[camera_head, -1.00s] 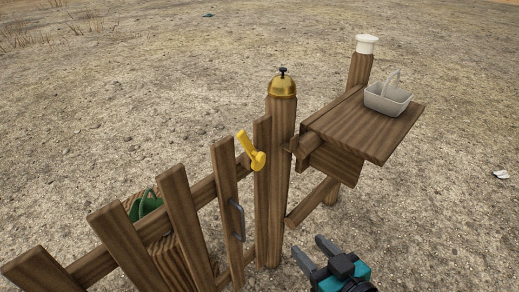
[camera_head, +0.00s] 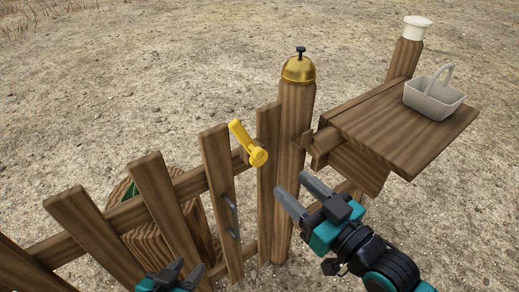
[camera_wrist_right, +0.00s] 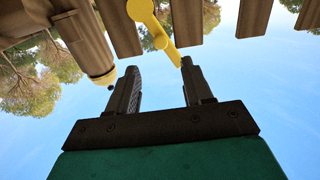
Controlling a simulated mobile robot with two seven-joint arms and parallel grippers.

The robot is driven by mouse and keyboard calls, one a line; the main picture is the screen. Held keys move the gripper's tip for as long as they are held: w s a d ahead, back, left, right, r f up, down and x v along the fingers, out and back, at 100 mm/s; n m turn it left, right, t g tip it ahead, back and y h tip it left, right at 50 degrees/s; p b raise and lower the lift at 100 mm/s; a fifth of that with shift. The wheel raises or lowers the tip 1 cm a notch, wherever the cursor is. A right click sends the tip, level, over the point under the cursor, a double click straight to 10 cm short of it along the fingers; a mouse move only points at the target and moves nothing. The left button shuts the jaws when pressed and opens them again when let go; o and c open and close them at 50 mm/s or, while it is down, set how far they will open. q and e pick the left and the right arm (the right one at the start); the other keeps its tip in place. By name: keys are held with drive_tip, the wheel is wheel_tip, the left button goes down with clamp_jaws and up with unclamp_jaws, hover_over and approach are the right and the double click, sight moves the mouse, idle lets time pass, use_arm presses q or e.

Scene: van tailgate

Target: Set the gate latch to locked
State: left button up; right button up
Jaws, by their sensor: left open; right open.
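The yellow gate latch (camera_head: 248,143) is a lever with a round pivot on the wooden gate (camera_head: 213,175), beside the gate post (camera_head: 292,135). Its arm points up and to the left from the pivot in the head view. The latch also shows at the top of the right wrist view (camera_wrist_right: 150,20), beyond the fingers. My right gripper (camera_head: 300,193) is open and empty, below and to the right of the latch, in front of the post and apart from the latch. My left gripper (camera_head: 180,272) is open at the bottom edge, low in front of the gate.
A brass bell (camera_head: 298,68) sits on the post top. A wooden shelf (camera_head: 375,125) at the right holds a pale basket (camera_head: 433,97). A grey handle (camera_head: 231,215) is on the gate. A green object (camera_head: 134,190) sits on a wooden stump behind the fence.

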sight(260, 156)
drive_tip(key=b+x, duration=0.1)
drive_tip(key=x, duration=1.1)
drive_tip(key=shift+w+a, duration=0.15)
